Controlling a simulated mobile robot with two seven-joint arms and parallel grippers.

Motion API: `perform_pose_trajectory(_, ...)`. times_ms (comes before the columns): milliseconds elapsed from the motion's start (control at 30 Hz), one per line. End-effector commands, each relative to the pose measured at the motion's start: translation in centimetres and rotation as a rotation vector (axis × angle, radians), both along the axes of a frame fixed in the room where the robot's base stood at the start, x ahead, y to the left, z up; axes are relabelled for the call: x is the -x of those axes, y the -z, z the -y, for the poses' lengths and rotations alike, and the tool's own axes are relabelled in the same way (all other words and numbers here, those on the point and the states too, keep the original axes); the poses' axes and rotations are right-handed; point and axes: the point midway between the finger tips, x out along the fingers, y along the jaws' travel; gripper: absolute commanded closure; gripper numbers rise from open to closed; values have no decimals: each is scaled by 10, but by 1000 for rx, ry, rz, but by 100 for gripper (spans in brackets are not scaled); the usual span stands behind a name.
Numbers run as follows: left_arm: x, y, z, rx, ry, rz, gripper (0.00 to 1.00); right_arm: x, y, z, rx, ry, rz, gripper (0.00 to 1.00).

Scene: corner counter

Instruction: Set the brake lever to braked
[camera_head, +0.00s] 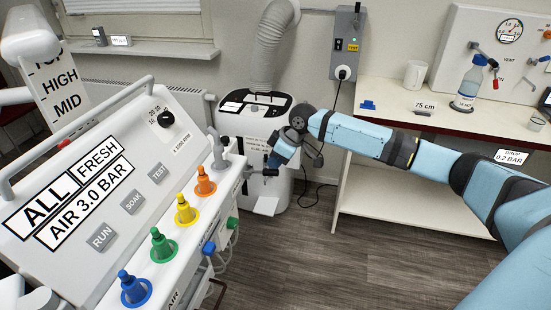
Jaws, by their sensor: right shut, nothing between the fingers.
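My right arm reaches in from the right, and its gripper (268,172) is small and dark beside the right side of the white console (135,130). The gripper is shut with nothing between its fingers. A grey upright lever-like part (215,150) stands at the console's right corner, left of the gripper and apart from it. I cannot tell whether it is the brake lever, and no brake label is readable. My left gripper is not in view.
Blue, green, yellow and orange plugs (183,211) line the console's right edge. Behind the gripper stands a white unit (252,108) with a thick hose (270,45). A white bench (385,92) is at the right. Floor (330,260) is open below my arm.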

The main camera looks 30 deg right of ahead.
Motion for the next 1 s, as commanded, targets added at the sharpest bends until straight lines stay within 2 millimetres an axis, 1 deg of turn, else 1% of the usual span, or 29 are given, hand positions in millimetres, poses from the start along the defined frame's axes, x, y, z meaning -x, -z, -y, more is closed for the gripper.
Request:
perform_pose_trajectory(33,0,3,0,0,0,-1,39,3,8,2,-28,1,29,100)
perform_pose_trajectory(167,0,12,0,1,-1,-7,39,8,20,6,-107,0,124,100)
perform_pose_trajectory(267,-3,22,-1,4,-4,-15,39,10,31,8,-170,2,197,100)
perform_pose_trajectory(433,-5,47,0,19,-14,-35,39,13,48,10,-272,1,321,100)
perform_pose_trajectory(567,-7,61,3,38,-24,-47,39,14,58,11,-344,1,405,100)
perform_pose_trajectory(800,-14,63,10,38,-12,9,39,13,69,11,-449,1,530,100)
perform_pose_trajectory(1000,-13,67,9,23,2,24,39,12,71,11,-441,-4,528,100)
